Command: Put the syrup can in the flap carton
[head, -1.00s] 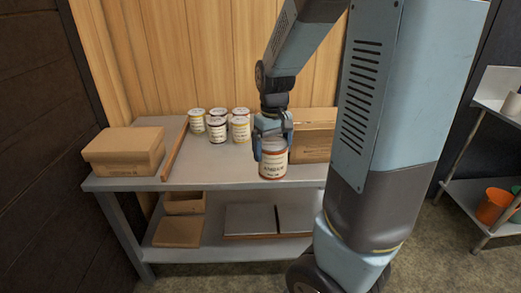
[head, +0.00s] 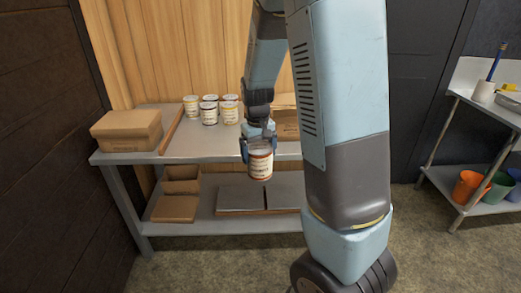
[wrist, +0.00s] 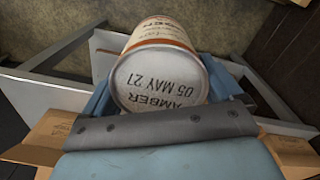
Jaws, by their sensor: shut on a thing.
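The syrup can (head: 260,163) is white with red-brown bands and hangs upright in my gripper (head: 258,142), which is shut on it. In the head view it overlaps the table's front edge. Another carton (head: 287,125) on the tabletop is partly hidden behind my arm.
A closed-looking brown box (head: 126,132) sits at the table's left, beside a wooden strip (head: 171,132). Several similar cans (head: 210,114) stand at the back. Grey slabs (head: 240,198) lie on the lower shelf. Bare tabletop (head: 205,148) lies left of my gripper.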

